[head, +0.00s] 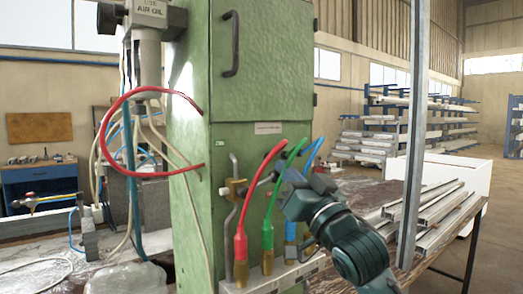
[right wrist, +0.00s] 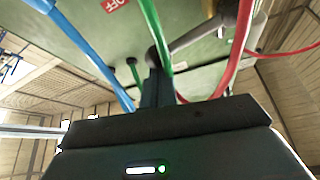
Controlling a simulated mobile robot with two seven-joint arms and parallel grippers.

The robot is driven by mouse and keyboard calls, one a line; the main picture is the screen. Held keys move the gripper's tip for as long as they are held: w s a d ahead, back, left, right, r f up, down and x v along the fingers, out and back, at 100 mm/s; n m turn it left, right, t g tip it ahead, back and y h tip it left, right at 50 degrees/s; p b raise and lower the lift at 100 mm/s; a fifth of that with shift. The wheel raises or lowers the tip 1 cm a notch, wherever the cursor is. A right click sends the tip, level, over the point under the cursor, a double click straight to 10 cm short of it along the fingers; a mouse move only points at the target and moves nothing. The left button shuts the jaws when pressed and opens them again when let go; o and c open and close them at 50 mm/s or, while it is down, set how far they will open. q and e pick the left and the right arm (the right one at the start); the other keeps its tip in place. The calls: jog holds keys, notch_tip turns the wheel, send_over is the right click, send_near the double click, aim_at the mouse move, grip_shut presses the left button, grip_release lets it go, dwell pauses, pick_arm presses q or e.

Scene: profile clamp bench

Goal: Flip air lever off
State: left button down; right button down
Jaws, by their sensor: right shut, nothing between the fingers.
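The green cabinet (head: 262,150) stands in the middle of the head view, with a brass fitting (head: 233,190) and bent grey rod on its front. My right gripper (head: 290,182) is in front of the cabinet, beside the hoses, and partly overlaps them. In the right wrist view its fingers (right wrist: 157,85) are shut and empty, pointing at the panel. A grey bar (right wrist: 200,33), possibly the air lever, slants up to the right from near the fingertips; contact cannot be told. A red OFF label (right wrist: 113,5) shows on the panel. My left gripper is out of view.
Red (head: 256,195), green (head: 274,200) and blue (head: 313,155) hoses run close around my right gripper. A metal upright (head: 414,130) stands to its right, by profiles (head: 430,215) on the bench. A red loop hose (head: 101,130) hangs at left.

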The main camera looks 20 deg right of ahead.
jog(key=shift+w+d+f+m+h, duration=0.1)
jog(key=shift+d+f+m+h, duration=0.15)
jog(key=shift+f+m+h, duration=0.55)
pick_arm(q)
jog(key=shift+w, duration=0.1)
pick_arm(e)
jog(key=shift+f, duration=0.2)
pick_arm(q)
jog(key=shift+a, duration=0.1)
